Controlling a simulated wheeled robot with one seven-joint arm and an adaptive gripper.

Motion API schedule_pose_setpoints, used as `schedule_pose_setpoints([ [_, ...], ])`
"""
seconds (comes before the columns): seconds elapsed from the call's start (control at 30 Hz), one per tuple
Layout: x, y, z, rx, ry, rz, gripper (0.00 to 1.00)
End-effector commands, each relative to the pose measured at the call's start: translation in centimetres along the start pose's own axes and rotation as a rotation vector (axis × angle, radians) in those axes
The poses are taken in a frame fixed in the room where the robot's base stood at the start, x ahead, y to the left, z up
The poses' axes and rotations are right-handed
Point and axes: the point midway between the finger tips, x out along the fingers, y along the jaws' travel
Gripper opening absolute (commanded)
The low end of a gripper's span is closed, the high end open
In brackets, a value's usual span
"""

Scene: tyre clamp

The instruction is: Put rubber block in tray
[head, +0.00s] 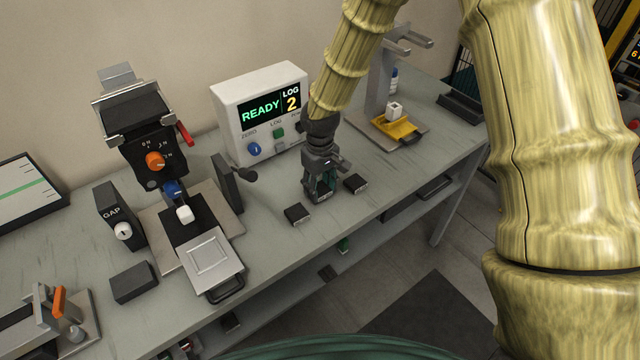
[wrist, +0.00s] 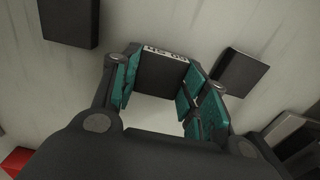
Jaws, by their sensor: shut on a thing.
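My gripper (head: 320,192) points down, low over the bench, between two small black blocks. In the wrist view its teal-padded fingers (wrist: 160,92) are closed on a dark rubber block (wrist: 160,75) with pale markings along one edge. The fingers mostly hide this block in the head view. One loose black block (head: 297,214) lies left of the gripper and another (head: 356,183) lies right of it; neither touches it. A flat silver tray with a black handle (head: 211,262) is at the front left. A yellow tray (head: 398,128) holding a white block is at the back right.
The READY/LOG 2 display box (head: 262,112) stands behind my gripper. A clamp device with an orange knob (head: 140,140) and a GAP block (head: 120,215) are at left. A dark shallow bin (head: 462,106) is at the far right.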

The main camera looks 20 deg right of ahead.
Motion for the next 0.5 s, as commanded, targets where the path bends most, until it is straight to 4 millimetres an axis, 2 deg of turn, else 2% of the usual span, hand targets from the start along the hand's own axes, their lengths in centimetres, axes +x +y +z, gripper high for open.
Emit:
schedule_pose_setpoints([
  [0.5,0.81,-0.01,0.0,0.0,0.001,0.0,0.2],
])
